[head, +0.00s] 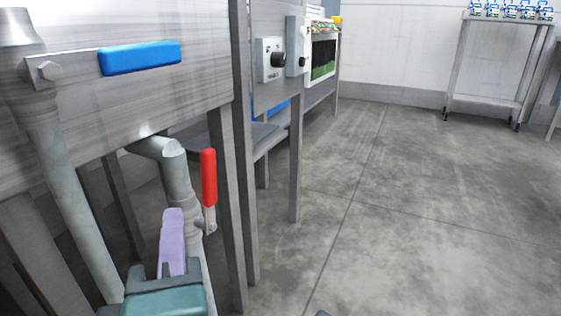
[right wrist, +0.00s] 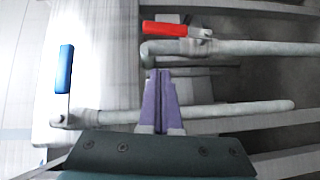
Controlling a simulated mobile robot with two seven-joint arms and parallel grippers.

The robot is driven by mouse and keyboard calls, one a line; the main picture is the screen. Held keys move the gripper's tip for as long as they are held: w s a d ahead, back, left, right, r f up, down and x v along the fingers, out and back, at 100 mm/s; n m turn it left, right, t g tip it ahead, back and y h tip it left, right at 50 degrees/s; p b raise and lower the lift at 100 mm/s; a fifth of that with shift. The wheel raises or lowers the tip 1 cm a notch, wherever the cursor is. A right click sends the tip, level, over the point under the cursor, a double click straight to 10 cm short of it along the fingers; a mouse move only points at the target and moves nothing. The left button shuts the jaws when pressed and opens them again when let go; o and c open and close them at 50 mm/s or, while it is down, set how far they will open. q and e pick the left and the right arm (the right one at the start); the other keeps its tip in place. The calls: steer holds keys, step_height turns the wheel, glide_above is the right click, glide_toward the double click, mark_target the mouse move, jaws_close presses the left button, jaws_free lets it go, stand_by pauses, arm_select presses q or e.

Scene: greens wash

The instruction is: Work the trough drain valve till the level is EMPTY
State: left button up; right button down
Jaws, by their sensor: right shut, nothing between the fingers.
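The trough (head: 130,90) is a brushed steel basin at the left of the head view. A blue bar (head: 140,58) lies along its front; no level wording is readable. The drain pipe (head: 176,178) leaves below the trough and bends downward. Its valve has a red handle (head: 208,177), standing upright beside the pipe; the handle also shows in the right wrist view (right wrist: 163,29). My right gripper (head: 172,212), with purple fingers, is shut and empty, below and left of the handle, apart from it. In the right wrist view its fingertips (right wrist: 160,75) point toward the pipe.
A second grey pipe (head: 73,190) slopes down at the left, and steel legs (head: 228,210) stand right of the valve. A bench with control boxes (head: 270,60) is behind. The concrete floor (head: 430,220) at right is clear up to a shelf cart (head: 490,103).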

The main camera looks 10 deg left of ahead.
mark_target(210, 194)
steer(key=w+f+b, duration=0.1)
steer(key=w+b, duration=0.2)
steer(key=w, duration=0.5)
steer(key=shift+w+a, duration=0.35)
steer(key=shift+a, duration=0.1)
